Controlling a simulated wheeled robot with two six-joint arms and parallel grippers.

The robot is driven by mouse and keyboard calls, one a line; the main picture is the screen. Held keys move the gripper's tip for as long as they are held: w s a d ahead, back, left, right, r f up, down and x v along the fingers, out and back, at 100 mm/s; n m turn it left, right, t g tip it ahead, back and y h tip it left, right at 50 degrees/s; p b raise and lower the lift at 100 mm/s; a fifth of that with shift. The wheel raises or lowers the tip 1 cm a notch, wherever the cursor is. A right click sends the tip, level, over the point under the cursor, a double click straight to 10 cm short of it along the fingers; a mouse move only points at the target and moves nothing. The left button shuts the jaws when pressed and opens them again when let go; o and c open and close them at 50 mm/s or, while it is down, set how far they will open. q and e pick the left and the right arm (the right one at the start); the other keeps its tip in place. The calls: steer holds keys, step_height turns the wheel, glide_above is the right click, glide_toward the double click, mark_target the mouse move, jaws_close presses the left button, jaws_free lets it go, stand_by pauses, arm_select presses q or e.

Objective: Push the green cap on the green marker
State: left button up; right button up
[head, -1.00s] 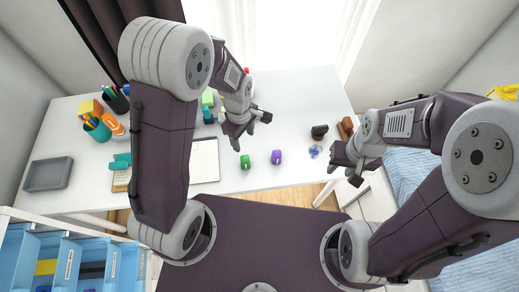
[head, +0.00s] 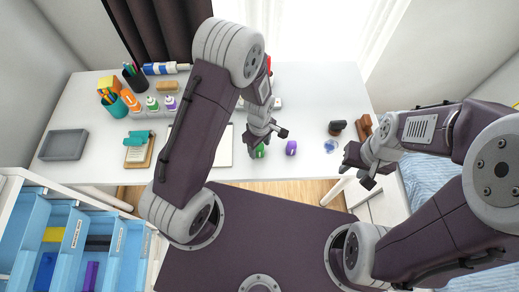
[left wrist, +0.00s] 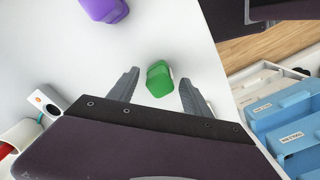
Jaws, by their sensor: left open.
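The green cap (head: 259,151) stands on the white desk near its front edge, partly hidden by my left gripper (head: 267,137) in the head view. In the left wrist view the green cap (left wrist: 159,79) lies between the two open fingertips of my left gripper (left wrist: 158,77), with space on both sides. A green bottle-shaped thing with a white top (head: 152,103) stands farther back left; it may be the green marker, but it is too small to be sure. My right gripper (head: 358,165) hangs at the desk's right front; its fingers are too small to judge.
A purple cap (head: 291,148) stands right of the green one; it also shows in the left wrist view (left wrist: 104,8). Orange (head: 131,102) and purple (head: 170,102) bottle-shaped things flank the green one. A grey tray (head: 64,145) lies left. A dark stamp-like thing (head: 337,127) stands right.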

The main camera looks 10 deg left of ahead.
mark_target(260, 146)
arm_select(q)
steer(key=shift+w+f, duration=0.1)
steer(key=shift+f, duration=0.05)
steer(key=shift+c, duration=1)
steer(key=c, duration=0.5)
jaws_close()
steer(key=shift+r, duration=0.55)
step_height(260, 146, up, 3)
steer(key=shift+f, duration=0.1)
steer(key=s+d+r, duration=0.7)
steer(key=d, duration=0.2)
steer(key=shift+d+r+p, duration=0.15)
steer(key=shift+d+p, duration=0.1)
steer(key=shift+p, duration=0.15)
